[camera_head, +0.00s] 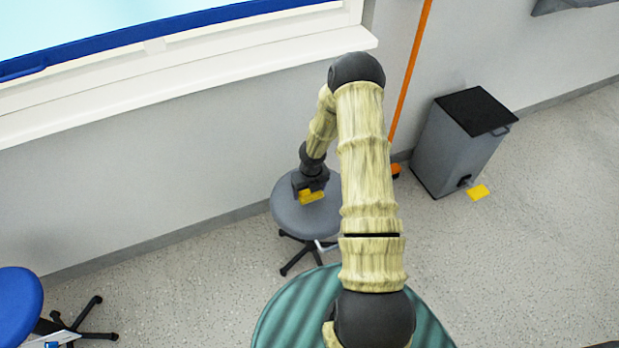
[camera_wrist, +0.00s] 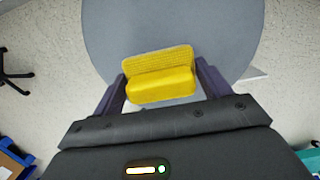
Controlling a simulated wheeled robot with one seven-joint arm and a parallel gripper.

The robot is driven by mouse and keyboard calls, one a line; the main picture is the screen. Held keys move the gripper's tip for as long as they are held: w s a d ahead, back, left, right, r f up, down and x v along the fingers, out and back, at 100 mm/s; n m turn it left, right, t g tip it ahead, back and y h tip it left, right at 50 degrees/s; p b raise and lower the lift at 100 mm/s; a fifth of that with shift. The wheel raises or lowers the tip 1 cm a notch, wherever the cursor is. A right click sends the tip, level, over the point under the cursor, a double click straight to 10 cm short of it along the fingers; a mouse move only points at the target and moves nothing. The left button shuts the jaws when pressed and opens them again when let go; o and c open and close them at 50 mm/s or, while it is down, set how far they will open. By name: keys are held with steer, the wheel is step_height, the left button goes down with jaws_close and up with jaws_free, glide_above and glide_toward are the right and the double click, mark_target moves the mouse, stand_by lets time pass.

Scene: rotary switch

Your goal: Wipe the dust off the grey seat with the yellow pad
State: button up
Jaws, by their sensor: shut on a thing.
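The grey seat (camera_head: 290,214) is the round top of a stool by the wall. It also fills the upper part of the wrist view (camera_wrist: 170,25). My gripper (camera_head: 312,192) is over the seat and shut on the yellow pad (camera_head: 312,196). In the wrist view the pad (camera_wrist: 158,76) sits between the two dark fingers of my gripper (camera_wrist: 160,88). I cannot tell whether the pad touches the seat. No dust is clearly visible on the seat, and my arm hides part of it in the head view.
A blue stool (camera_head: 18,300) stands at the lower left. A grey bin (camera_head: 458,145) with a black lid is at the right, with a yellow piece (camera_head: 478,192) on the floor beside it. An orange pole (camera_head: 408,85) leans by the wall.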

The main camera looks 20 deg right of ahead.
steer(key=shift+r+p, duration=1.55)
steer(key=shift+r, duration=0.35)
